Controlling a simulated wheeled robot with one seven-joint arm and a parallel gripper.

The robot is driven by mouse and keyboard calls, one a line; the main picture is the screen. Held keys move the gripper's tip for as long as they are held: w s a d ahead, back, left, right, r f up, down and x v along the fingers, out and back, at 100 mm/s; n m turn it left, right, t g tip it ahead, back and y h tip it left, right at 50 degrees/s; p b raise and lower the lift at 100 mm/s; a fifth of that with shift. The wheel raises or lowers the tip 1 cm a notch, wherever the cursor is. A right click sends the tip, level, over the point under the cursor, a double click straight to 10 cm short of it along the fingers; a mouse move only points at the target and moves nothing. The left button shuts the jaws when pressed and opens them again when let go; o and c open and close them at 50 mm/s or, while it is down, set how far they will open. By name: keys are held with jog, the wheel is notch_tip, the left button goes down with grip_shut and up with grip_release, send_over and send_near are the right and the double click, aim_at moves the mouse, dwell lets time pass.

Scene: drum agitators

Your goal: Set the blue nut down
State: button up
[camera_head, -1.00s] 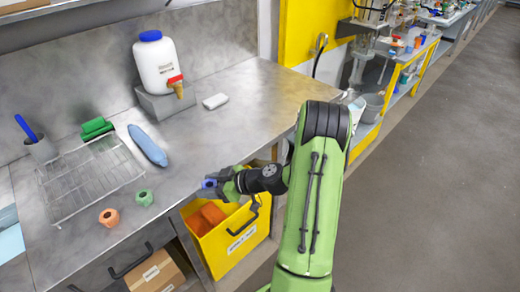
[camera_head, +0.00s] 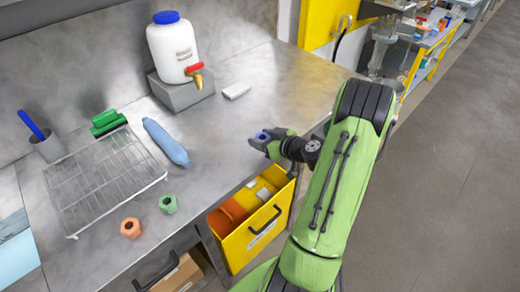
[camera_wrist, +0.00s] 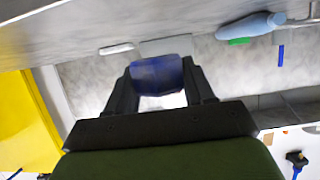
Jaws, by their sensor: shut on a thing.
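My gripper (camera_head: 265,140) is shut on the blue nut (camera_head: 262,135). In the head view it holds the nut near the front edge of the steel counter (camera_head: 222,135), to the right of the other nuts. In the wrist view the blue nut (camera_wrist: 157,75) sits between both fingers. I cannot tell from these views how high above the counter the nut is. An orange nut (camera_head: 130,228) and a green nut (camera_head: 167,204) stand on the counter at the front left.
An open yellow drawer (camera_head: 237,248) juts out below the front edge. Clear counter lies between the bottle and my gripper.

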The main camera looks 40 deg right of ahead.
aim_at(262, 155)
notch_tip(262, 155, down, 5)
jog(key=shift+w+r, duration=0.15)
jog(key=shift+r, duration=0.05)
jog(key=shift+a+f+b, duration=0.1)
jog(key=shift+f+b, duration=0.05)
jog(key=shift+b, duration=0.3)
jog(key=o, duration=1.3)
